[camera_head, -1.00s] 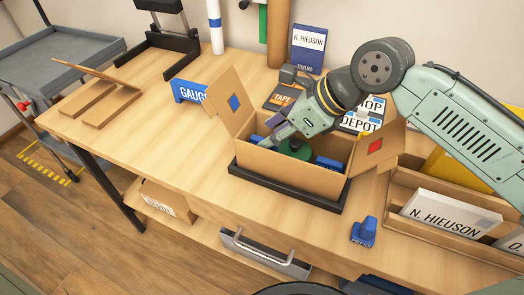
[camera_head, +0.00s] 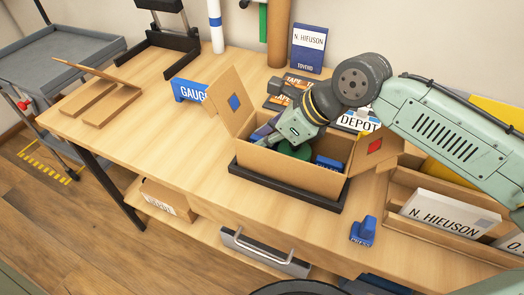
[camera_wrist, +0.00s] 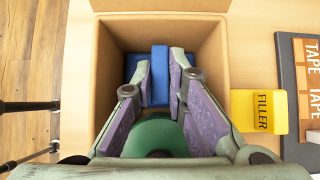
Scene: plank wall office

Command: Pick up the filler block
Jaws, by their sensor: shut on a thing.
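The filler block (camera_wrist: 258,110) is yellow with the word FILLER on it. In the wrist view it lies outside the open cardboard box (camera_wrist: 82,70), on the right. I cannot make it out in the head view, behind the box (camera_head: 295,172) and my gripper. My gripper (camera_wrist: 161,80) is down inside the box. Its purple-padded fingers are shut on a blue block (camera_wrist: 160,58) at the tips; it is partly hidden by them. A green round thing (camera_wrist: 155,137) lies below the fingers. In the head view my gripper (camera_head: 264,135) reaches into the box from above.
The box stands in a black tray (camera_head: 290,189) with its flaps open. Another blue block (camera_head: 328,163) is in its right end. TAPE boxes (camera_head: 280,100) lie behind. A blue holder (camera_head: 362,231) and an organizer (camera_head: 450,233) are at right. The table's left middle is clear.

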